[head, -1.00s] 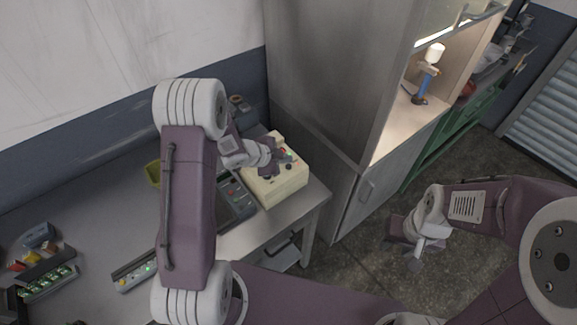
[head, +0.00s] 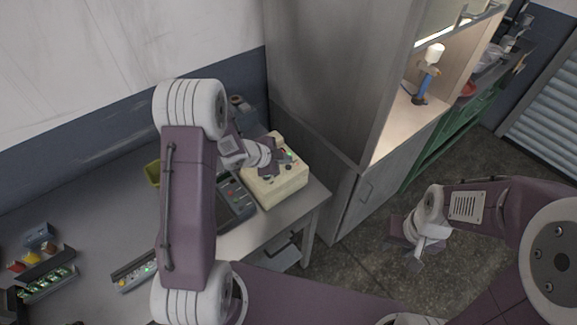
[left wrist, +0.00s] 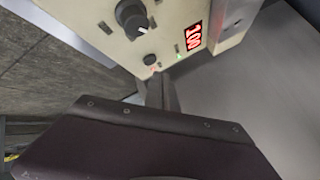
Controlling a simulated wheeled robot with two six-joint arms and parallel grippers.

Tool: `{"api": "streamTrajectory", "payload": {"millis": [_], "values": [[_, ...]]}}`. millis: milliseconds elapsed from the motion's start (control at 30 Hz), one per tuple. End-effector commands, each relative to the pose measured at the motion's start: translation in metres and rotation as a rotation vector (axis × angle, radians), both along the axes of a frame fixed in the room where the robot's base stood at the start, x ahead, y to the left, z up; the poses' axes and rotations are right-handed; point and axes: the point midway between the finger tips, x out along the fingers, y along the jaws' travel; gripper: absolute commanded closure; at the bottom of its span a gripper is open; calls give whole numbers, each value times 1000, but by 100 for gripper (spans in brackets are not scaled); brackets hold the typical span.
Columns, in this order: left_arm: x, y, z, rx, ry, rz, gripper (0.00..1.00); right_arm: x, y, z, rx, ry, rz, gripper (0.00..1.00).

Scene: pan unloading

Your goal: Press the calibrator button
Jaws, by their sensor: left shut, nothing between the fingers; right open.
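The calibrator is a cream box (head: 277,188) on the right end of the workbench. In the left wrist view, its cream panel (left wrist: 92,30) shows two black knobs, a red lit display (left wrist: 194,36) and a small green light. A small reddish spot, perhaps the button, shows close by my left fingertips, mostly hidden. My left gripper (head: 272,164) is shut and empty over the calibrator's top; its fingers (left wrist: 157,90) point at the panel's edge near the lower knob. I cannot tell whether they touch it. My right gripper (head: 418,241) is open and empty above the floor.
A dark grey device (head: 236,198) with buttons stands left of the calibrator. A metal cabinet (head: 325,90) rises right behind it. A slim grey strip device (head: 133,276) and trays of small parts (head: 45,282) lie further left on the bench.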

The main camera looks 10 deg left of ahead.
Motion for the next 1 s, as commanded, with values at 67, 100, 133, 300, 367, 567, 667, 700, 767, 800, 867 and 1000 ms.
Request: {"api": "streamTrajectory", "payload": {"millis": [67,100,133,300,367,567,667,700,767,800,867,1000], "values": [[0,0,0,0,0,0,100,0,0,0,0,0,0,59],[0,0,0,0,0,0,100,0,0,0,0,0,0,59],[0,0,0,0,0,0,100,0,0,0,0,0,0,59],[0,0,0,0,0,0,100,0,0,0,0,0,0,59],[0,0,0,0,0,0,100,0,0,0,0,0,0,59],[0,0,-9,0,0,0,100,0,0,-7,0,0,0,59],[0,0,-10,0,0,0,100,0,0,-8,0,0,0,59],[0,0,-9,0,0,0,100,0,0,-7,0,0,0,59],[0,0,-9,0,0,0,100,0,0,-7,0,0,0,59],[0,0,-9,0,0,0,100,0,0,-7,0,0,0,59],[0,0,-9,0,0,0,100,0,0,-7,0,0,0,59],[0,0,-10,0,0,0,100,0,0,-8,0,0,0,59]]}}
